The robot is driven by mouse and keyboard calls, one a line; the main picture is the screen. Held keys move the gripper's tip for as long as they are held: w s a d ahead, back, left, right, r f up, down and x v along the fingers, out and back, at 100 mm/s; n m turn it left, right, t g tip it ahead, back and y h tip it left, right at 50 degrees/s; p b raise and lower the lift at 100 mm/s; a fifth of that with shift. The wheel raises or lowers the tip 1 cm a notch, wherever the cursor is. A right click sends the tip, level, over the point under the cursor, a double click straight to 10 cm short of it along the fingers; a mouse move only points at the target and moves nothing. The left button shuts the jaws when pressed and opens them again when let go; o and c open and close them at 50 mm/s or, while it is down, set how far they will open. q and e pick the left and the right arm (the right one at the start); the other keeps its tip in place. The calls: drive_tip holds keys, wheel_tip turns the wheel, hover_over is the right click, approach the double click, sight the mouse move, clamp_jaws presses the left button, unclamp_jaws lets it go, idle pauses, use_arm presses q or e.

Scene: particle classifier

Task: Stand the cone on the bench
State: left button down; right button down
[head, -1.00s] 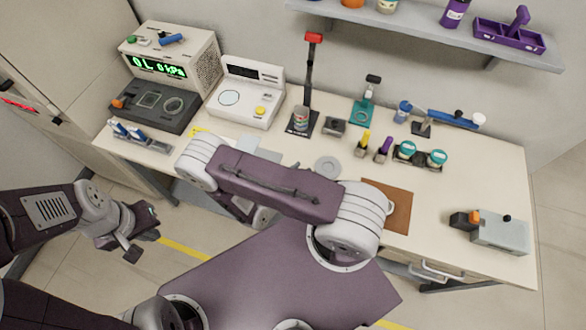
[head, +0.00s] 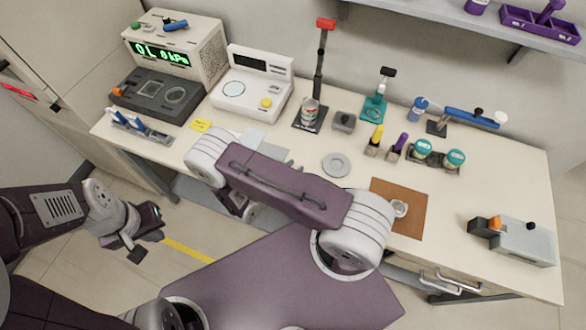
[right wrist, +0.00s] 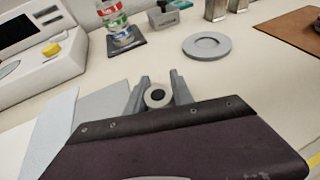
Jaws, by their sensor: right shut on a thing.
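A pale round piece with a dark hole (right wrist: 157,95), seen end-on, sits between the fingers of my right gripper (right wrist: 160,92) in the right wrist view. It looks like the cone, but its full shape is hidden behind my purple wrist part. My right gripper is shut on it, over the front part of the bench (head: 310,165).
A grey ring disc (head: 336,164) lies mid-bench, with flat sheets to its left. A small metal cup (head: 400,208) sits on a brown mat (head: 412,225). A grey box (head: 525,242) stands right. Bare bench lies right of the mat.

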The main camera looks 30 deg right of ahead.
drive_tip(key=c, duration=1.1)
unclamp_jaws()
drive_tip(key=shift+a+r, duration=0.15)
drive_tip(key=b+v, duration=0.1)
drive_tip(key=v, duration=1)
drive_tip(key=shift+s+a+r+b, duration=0.2)
drive_tip(key=shift+a+b, duration=0.05)
drive_tip(key=shift+b, duration=0.05)
drive_tip(key=s+d+r+m+g+y, duration=0.5)
drive_tip(key=m+g, duration=0.3)
drive_tip(key=m, duration=0.5)
wheel_tip(320, 180, up, 6)
drive_tip(key=m+t+y, duration=0.3)
drive_tip(key=m+y, duration=0.4)
drive_tip(key=m, duration=0.3)
drive_tip(key=shift+w+a+y, duration=0.2)
drive_tip(key=shift+a+y, duration=0.1)
drive_tip(key=shift+a, duration=0.1)
drive_tip(key=shift+d, duration=0.1)
